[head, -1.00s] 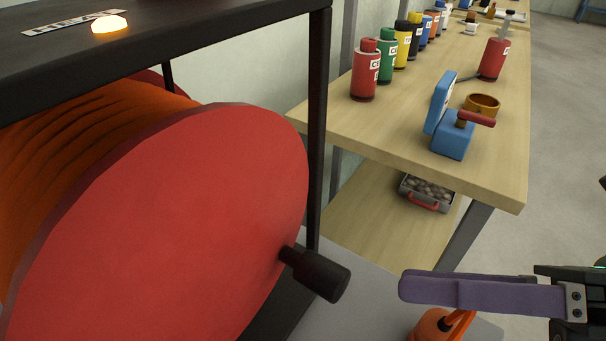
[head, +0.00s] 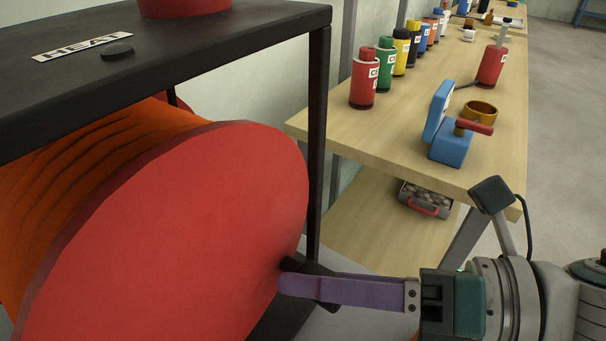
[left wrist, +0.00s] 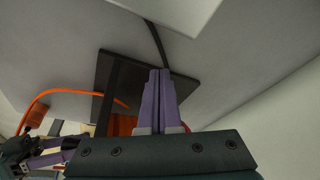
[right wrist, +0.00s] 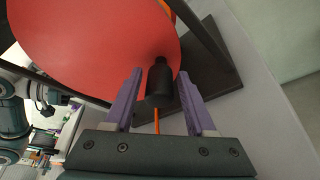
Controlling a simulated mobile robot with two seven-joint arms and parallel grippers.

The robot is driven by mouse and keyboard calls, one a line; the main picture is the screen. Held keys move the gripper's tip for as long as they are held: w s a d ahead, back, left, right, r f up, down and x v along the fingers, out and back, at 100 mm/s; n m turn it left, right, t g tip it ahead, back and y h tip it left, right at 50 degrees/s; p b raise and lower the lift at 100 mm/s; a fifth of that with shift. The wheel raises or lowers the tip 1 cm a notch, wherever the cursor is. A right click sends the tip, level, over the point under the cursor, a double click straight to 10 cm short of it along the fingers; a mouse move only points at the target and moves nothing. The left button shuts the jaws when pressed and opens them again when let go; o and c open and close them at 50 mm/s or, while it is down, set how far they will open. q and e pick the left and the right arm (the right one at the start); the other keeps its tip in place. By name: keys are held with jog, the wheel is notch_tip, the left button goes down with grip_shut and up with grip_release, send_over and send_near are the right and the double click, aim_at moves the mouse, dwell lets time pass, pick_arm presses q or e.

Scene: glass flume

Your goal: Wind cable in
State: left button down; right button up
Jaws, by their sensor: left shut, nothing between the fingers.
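The large red reel (head: 200,230) stands in a black frame, with orange cable (head: 120,150) wound behind its near flange. Its black crank handle (right wrist: 158,84) sticks out from the flange. My right gripper (right wrist: 157,82) is open, with one purple finger on each side of the handle and a visible gap beside it. In the head view its fingers partly hide the handle. A thin orange cable (right wrist: 157,122) shows beyond the handle. My left gripper (left wrist: 158,76) is shut and empty, outside the head view; an orange cable (left wrist: 60,91) lies left of it there.
The frame's black top (head: 200,60) carries a HEAT label, a dark round button (head: 117,52) and a red object (head: 185,6). A wooden bench (head: 410,140) at right holds several bottles and a blue box (head: 450,145). A tray (head: 425,198) sits on its lower shelf.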

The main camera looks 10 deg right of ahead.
grip_shut()
dwell(1.1)
